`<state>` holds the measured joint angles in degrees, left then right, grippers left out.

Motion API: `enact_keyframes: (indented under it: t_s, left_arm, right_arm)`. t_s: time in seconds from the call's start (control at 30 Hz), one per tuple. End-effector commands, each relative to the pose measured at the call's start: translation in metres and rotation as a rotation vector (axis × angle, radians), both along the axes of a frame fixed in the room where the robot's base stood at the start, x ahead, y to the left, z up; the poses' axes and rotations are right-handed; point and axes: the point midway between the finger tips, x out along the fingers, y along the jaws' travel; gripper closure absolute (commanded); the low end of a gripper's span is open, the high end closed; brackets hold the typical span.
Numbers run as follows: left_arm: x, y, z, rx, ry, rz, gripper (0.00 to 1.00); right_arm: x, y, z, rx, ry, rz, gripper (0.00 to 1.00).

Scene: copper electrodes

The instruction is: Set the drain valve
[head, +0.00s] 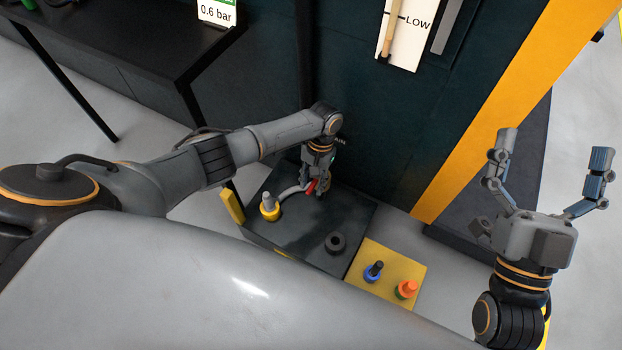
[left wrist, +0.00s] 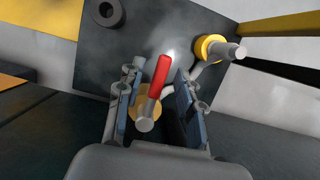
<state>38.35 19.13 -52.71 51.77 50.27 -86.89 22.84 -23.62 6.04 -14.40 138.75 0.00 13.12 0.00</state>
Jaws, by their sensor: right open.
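The drain valve shows as a red handle (head: 311,187) on the dark box top, below a partly hidden label on the cabinet. In the left wrist view the red handle (left wrist: 160,76) points away from a round brass part (left wrist: 141,107) with a grey stub. My left gripper (head: 321,184) reaches down at the valve. In the left wrist view its fingers stand apart on either side of the handle, with gaps visible. My right gripper (head: 548,180) is open and empty, raised at the right, away from the valve.
The dark box top (head: 290,232) carries a yellow-collared grey fitting (head: 269,207) and a black ring (head: 335,243). A yellow plate (head: 390,262) beside it holds a blue-based (head: 373,271) and an orange-topped (head: 406,289) piece. The dark cabinet (head: 365,120) stands close behind.

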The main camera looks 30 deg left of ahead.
Motion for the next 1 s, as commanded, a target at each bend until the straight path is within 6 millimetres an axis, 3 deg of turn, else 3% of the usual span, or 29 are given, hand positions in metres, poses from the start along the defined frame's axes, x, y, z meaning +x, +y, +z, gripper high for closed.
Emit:
enact_keyframes:
  t_s: [0.03,0.47,0.87,1.0]
  left_arm:
    - [0.0,0.0,0.011,-0.001,0.0,0.0,0.63]
    - [0.0,0.0,0.05,0.0,0.001,0.001,0.63]
    - [0.0,0.0,0.052,0.0,0.0,0.0,0.63]
    - [0.005,0.0,0.065,-0.002,-0.002,0.0,0.63]
  right_arm:
    - [0.0,0.0,0.011,0.0,0.0,0.0,0.01]
    - [0.0,0.0,0.053,0.0,0.0,0.0,0.01]
    - [0.0,0.0,0.054,0.0,0.0,0.0,0.01]
    - [0.0,0.0,0.054,0.0,0.0,0.0,0.01]
